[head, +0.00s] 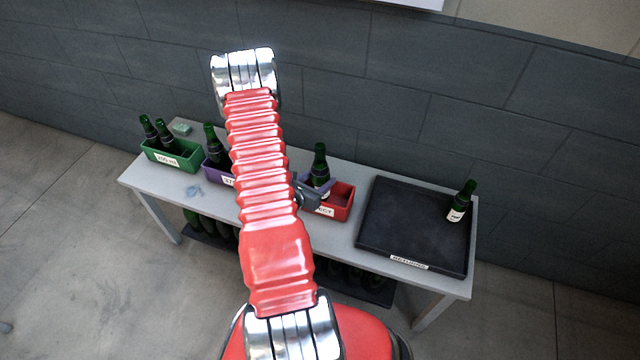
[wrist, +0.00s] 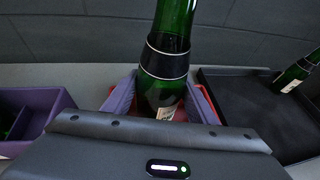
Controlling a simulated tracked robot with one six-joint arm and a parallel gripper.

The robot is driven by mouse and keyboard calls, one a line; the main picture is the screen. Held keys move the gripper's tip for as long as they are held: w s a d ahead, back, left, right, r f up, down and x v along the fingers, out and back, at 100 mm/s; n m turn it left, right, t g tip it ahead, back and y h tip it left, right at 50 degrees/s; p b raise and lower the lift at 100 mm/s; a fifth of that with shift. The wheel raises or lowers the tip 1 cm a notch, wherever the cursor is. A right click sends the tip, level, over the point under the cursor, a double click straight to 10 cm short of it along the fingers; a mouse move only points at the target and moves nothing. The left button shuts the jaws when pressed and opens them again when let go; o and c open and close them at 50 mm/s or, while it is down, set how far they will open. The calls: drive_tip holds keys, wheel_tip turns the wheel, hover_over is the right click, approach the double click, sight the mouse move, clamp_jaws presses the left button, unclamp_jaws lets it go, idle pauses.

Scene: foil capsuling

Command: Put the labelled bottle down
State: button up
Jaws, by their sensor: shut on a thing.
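A green bottle (head: 320,165) with a dark band and a pale label stands roughly upright in my gripper (head: 316,187). In the wrist view the bottle (wrist: 170,62) is between my two purple fingers, and my gripper (wrist: 163,98) is shut on it. Part of its label shows low down. The bottle is over or in the red box (head: 341,204), whose front label partly reads "ECT". The bottle's base is hidden, so I cannot tell whether it touches the box floor.
A black tray (head: 408,225) at the table's right holds another labelled green bottle (head: 460,201). A green box (head: 172,160) with bottles and a purple box (head: 214,173) stand to the left. My arm hides the table's middle. More bottles lie beneath.

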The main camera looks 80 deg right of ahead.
sight(319, 185)
drive_tip(key=shift+f, duration=1.6)
drive_tip(key=shift+f, duration=0.15)
drive_tip(key=o, duration=1.4)
drive_tip(key=shift+o, duration=0.2)
drive_tip(key=shift+a+r, duration=0.1)
drive_tip(key=shift+r, duration=0.1)
drive_tip(key=v, duration=1.2)
drive_tip(key=shift+f, duration=0.1)
